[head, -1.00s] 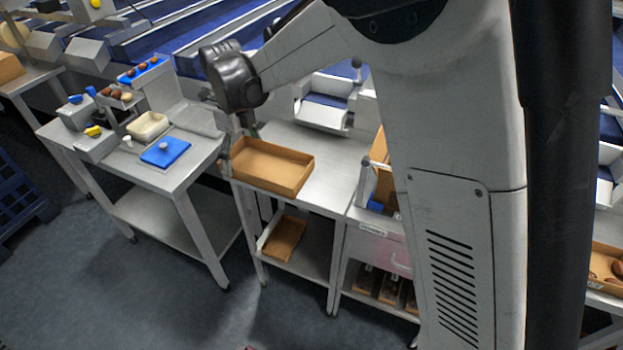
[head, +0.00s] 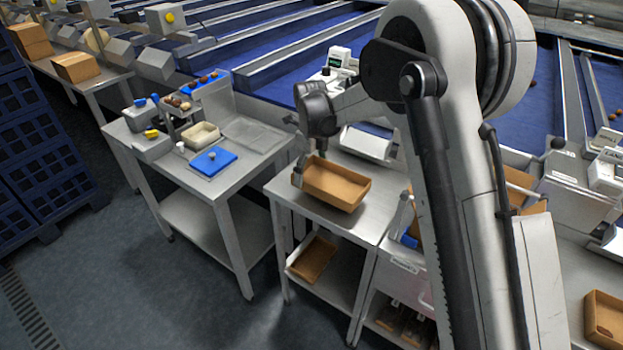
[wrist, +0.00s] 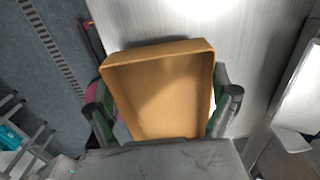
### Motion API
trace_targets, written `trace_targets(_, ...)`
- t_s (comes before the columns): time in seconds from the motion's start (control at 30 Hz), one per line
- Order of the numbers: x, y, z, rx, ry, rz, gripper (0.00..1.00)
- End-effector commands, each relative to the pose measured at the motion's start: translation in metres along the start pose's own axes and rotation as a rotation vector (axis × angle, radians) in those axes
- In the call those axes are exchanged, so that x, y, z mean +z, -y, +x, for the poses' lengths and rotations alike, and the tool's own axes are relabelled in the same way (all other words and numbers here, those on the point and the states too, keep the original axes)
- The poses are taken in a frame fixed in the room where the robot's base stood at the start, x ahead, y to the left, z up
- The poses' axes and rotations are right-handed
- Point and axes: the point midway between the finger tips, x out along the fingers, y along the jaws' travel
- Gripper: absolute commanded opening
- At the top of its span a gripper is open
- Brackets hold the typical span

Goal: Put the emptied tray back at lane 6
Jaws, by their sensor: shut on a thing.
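An empty tan cardboard tray (head: 337,186) is over the steel table (head: 375,228) in the middle of the head view. In the wrist view the tray (wrist: 160,95) sits between the two fingers of my gripper (wrist: 163,108), with its inside bare. My gripper (head: 309,172) is shut on the tray at its left end in the head view. The tray looks slightly tilted; I cannot tell if its underside touches the table. The lane 6 sign cannot be read in these frames.
Another tan tray (head: 312,258) lies on the lower shelf. A white chute (head: 366,143) stands behind the table. Another tan tray (head: 604,318) is at far right.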

Motion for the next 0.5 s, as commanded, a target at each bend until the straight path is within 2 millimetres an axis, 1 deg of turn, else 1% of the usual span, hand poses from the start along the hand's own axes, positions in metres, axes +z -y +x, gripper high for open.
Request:
trace_targets(0.07,0.0,0.0,0.005,0.0,0.0,0.0,0.56)
trace_targets(0.3,0.0,0.0,0.036,0.0,0.0,0.0,0.56)
trace_targets(0.5,0.0,0.0,0.039,0.0,0.0,0.0,0.56)
